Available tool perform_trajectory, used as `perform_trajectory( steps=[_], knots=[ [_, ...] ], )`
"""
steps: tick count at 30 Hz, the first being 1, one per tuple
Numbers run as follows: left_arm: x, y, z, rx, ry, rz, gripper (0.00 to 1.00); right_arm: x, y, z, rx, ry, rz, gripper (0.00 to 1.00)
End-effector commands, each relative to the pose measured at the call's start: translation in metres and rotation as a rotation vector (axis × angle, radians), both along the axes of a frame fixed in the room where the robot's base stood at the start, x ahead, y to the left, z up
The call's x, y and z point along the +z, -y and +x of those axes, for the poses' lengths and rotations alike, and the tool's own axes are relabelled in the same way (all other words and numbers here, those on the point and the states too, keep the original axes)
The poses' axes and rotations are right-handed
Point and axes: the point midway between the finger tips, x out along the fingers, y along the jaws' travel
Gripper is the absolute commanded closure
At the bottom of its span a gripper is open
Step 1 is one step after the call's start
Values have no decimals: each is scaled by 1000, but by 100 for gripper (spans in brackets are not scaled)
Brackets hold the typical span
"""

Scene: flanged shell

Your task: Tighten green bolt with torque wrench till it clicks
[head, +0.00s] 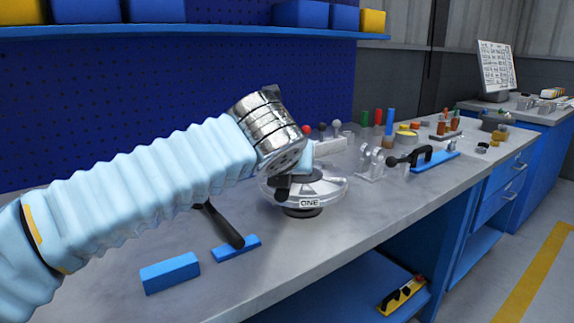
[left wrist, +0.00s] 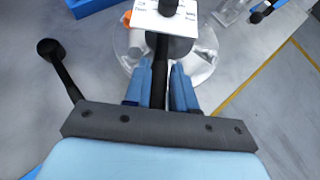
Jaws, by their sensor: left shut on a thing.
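The flanged shell (head: 330,190) is a round, shiny metal piece on a dark foot, with a label reading "ONE", on the workbench. My left gripper (head: 283,184) is over its near left side and hides part of it. In the left wrist view the blue fingers of my left gripper (left wrist: 160,90) are shut on a black bar (left wrist: 160,62), which I take for part of the torque wrench. A black handle with a rounded end (left wrist: 52,50) slants out at the left; it also shows in the head view (head: 222,225). I cannot make out the green bolt on the shell.
Two blue blocks (head: 170,273) lie on the near bench (head: 245,285). Right of the shell are a clear bracket (head: 372,163), a black clamp on a blue base (head: 435,163), and several coloured tools and small parts. A yellow level (head: 402,294) lies on the lower shelf.

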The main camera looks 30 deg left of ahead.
Motion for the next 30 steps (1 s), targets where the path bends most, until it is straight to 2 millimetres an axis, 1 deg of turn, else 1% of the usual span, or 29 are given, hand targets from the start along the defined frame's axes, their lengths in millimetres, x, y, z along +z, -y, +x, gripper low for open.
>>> perform_trajectory(
  steps=[1,3,13,15,24,30],
  knots=[
    [7,0,0,-2,3,0,100,6,0,0,0,0,0,57],
    [13,0,0,-2,4,1,100,12,0,0,0,0,0,57],
    [35,0,0,-3,8,2,100,32,0,0,0,0,0,57],
    [36,0,1,-3,9,2,100,28,0,0,0,0,0,57],
    [55,0,0,-2,9,1,100,28,0,0,0,0,0,57],
    [61,0,0,-2,8,1,100,28,0,0,0,0,0,57]
  ],
)
